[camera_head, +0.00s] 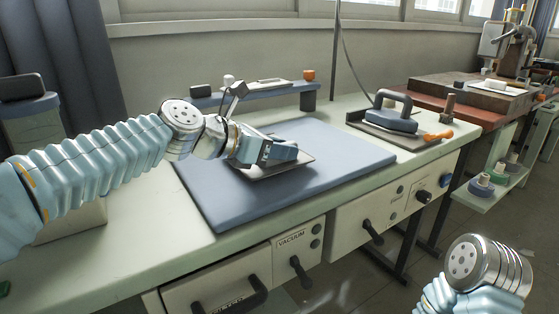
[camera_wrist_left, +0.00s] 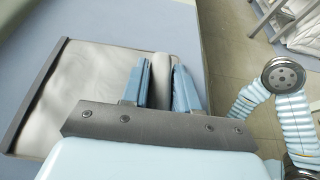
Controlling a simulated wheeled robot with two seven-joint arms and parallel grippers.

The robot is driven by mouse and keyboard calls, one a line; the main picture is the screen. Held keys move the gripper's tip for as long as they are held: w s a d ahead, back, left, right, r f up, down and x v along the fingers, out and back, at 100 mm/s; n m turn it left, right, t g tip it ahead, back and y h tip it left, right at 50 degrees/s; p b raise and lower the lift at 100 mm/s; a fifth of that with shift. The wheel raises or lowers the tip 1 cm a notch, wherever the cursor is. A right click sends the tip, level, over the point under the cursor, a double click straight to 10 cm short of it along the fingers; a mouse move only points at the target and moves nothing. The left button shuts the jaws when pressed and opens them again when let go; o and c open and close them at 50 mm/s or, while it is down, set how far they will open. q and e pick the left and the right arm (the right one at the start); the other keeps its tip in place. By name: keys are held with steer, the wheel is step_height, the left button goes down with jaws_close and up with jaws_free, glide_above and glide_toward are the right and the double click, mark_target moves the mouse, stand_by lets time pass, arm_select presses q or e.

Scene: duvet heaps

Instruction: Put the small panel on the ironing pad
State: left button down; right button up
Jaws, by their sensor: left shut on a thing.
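The small panel (camera_head: 262,172) is a flat pale sheet with dark edges. In the head view it is over the middle of the blue ironing pad (camera_head: 345,155); I cannot tell whether it lies flat on it or is just above. My left gripper (camera_head: 284,152) is above the panel and partly hides it. In the left wrist view the panel (camera_wrist_left: 80,95) spreads to the left, and the blue fingers (camera_wrist_left: 162,88) are shut on a grey rolled part of it. My right arm shows at the bottom right of the head view, with its gripper out of sight.
An iron (camera_head: 391,120) stands on a tray at the pad's right, beside an orange-handled tool (camera_head: 437,136). A raised blue shelf (camera_head: 255,92) with small items stands behind the pad. The pale green table (camera_head: 130,236) is clear at the front left.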

arm_select(q)
steer(key=shift+f, duration=0.8)
steer(key=shift+f, duration=0.15)
steer(key=c, duration=0.8)
jaws_free()
steer(key=shift+c, duration=0.2)
steer(key=shift+s+a+r, duration=0.15)
steer(key=shift+a+r, duration=0.1)
steer(key=p+v, duration=0.1)
steer(key=v, duration=1)
steer(key=shift+s+a, duration=0.2)
